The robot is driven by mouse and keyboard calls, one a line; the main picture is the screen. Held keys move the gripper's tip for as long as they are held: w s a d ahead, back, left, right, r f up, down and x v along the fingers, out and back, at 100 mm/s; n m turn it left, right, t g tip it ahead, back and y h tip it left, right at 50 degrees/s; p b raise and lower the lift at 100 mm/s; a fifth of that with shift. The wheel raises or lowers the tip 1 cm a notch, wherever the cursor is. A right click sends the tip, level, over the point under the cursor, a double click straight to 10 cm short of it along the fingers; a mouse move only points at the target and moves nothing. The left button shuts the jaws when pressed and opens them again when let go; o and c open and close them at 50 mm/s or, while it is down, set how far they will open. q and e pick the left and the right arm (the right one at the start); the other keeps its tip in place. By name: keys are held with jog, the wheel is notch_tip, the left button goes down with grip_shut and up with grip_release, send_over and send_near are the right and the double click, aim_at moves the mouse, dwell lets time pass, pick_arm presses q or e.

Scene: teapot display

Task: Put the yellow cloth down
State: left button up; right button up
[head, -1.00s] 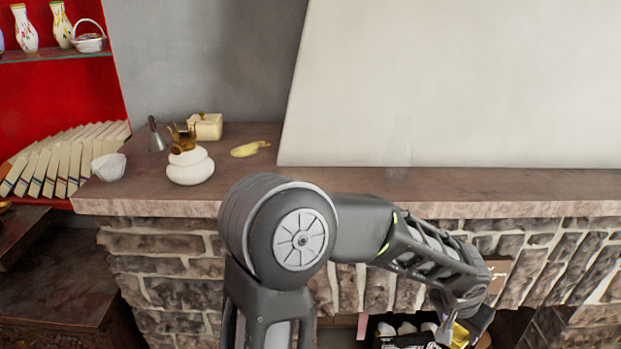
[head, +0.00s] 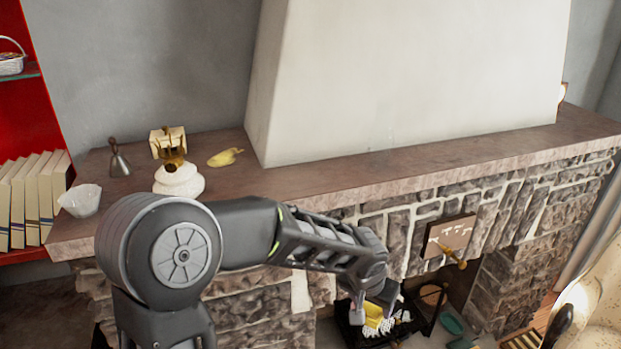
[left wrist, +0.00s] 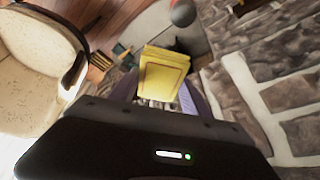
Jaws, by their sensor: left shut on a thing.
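The yellow cloth (left wrist: 163,75) shows in the left wrist view as a folded yellow block between the fingers of my left gripper (left wrist: 165,98). In the head view the cloth (head: 373,315) is a small yellow patch at the end of my left arm. My left gripper (head: 372,304) is shut on it and holds it low in front of the stone fireplace (head: 385,235), below the mantel shelf (head: 420,165). My right gripper is not in either view.
On the mantel's left end stand a white pot (head: 178,181), a white bowl (head: 80,200), a bell (head: 119,160), a cream box (head: 167,141) and a yellow item (head: 225,157). A cream armchair (left wrist: 36,60) stands nearby.

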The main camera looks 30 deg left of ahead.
aim_at(371, 307)
pick_arm(q)
jog(key=shift+r, duration=0.2)
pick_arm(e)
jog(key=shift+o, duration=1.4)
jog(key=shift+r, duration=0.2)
pick_arm(q)
notch_tip(371, 307, up, 5)
jog(key=p, duration=0.5)
jog(key=shift+f, duration=0.2)
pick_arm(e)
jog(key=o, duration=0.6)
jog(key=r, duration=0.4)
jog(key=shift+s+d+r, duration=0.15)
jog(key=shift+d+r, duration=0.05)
pick_arm(q)
jog(key=shift+s+a+f+b, duration=0.1)
jog(key=shift+f+b, duration=0.45)
jog(key=shift+f, duration=0.05)
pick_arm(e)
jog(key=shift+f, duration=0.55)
